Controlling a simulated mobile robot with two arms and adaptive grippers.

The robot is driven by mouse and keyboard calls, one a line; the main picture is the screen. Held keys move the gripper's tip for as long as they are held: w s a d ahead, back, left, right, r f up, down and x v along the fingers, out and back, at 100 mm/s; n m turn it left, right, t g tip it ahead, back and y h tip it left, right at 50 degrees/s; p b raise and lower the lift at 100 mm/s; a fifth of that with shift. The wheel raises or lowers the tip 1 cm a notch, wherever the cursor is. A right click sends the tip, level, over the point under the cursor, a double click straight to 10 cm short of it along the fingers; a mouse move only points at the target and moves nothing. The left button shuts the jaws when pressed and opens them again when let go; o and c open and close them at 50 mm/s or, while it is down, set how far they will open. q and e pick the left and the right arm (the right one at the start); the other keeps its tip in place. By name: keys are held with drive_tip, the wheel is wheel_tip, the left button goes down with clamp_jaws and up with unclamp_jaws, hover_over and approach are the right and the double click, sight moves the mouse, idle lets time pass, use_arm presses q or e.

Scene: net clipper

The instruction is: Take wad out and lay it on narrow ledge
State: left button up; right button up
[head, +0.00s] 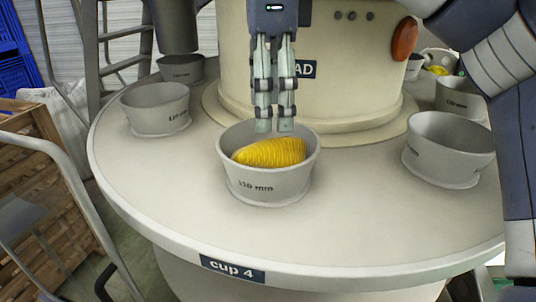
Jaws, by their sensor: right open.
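The wad (270,153) is a yellow, ribbed bundle lying inside a light grey cup (268,191) marked 110 mm, at the front of the round table. My right gripper (275,127) points straight down over the back part of this cup. Its two fingers are open with a small gap, and the tips are just above or behind the wad; whether they touch it I cannot tell. No narrow ledge can be clearly made out. My left gripper is not in view.
More cups stand around the round table (180,195): one at left (156,112), one farther back (181,69), one at right (449,150). A cream central column (345,75) rises behind. Metal rails and a wooden crate (45,190) stand at left.

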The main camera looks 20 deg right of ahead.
sight(269, 138)
wheel_tip(269, 138, down, 3)
drive_tip(key=shift+w+f, duration=0.1)
drive_tip(key=shift+w, duration=0.05)
drive_tip(key=shift+f+b, duration=0.2)
drive_tip(key=shift+b, duration=0.1)
wheel_tip(269, 138, down, 5)
drive_tip(key=shift+f+p, duration=0.1)
drive_tip(key=shift+p, duration=0.25)
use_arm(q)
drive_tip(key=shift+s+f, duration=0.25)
use_arm(e)
drive_tip(key=shift+a, duration=0.1)
drive_tip(key=c, duration=0.6)
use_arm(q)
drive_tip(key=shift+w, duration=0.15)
